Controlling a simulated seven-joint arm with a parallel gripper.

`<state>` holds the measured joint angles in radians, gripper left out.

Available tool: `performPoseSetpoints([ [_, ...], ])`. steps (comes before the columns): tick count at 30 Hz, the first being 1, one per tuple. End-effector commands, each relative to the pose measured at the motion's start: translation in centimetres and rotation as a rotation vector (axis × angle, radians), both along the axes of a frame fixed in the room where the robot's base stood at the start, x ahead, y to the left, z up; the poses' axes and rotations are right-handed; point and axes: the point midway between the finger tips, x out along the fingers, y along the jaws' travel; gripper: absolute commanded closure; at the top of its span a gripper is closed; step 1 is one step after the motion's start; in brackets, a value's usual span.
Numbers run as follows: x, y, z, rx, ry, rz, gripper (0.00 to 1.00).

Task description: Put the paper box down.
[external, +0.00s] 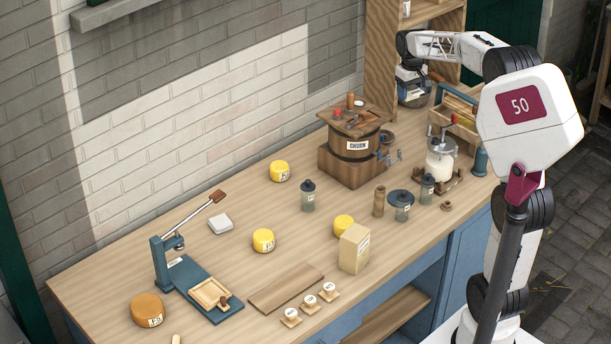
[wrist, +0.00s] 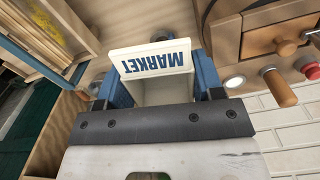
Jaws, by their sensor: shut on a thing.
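A paper box (wrist: 152,67), pale and lettered MARKET, sits between the two blue fingers of my gripper (wrist: 158,82) in the wrist view. The lettering appears upside down. My gripper is shut on it. The box is small and partly hidden there. I cannot tell whether its underside touches a surface.
A wooden crate (external: 462,128) with a blue handle and a glass jar (external: 440,160) are to the right. A tan carton (external: 354,250) stands near the front edge. The left-middle counter has free room.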

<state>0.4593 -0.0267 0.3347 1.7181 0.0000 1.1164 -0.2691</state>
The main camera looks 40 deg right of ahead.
Motion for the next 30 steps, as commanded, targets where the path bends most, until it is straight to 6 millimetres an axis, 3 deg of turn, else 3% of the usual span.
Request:
performPoseSetpoints([
  [2, 0.0, 0.0, 1.9, -0.002, -0.004, 0.0, 0.65],
  [11, 1.7, 4.7, 1.7, 0.0, 0.0, 0.021, 0.65],
  [30, 4.8, 19.8, 1.7, 0.0, -0.001, 0.08, 0.65],
])
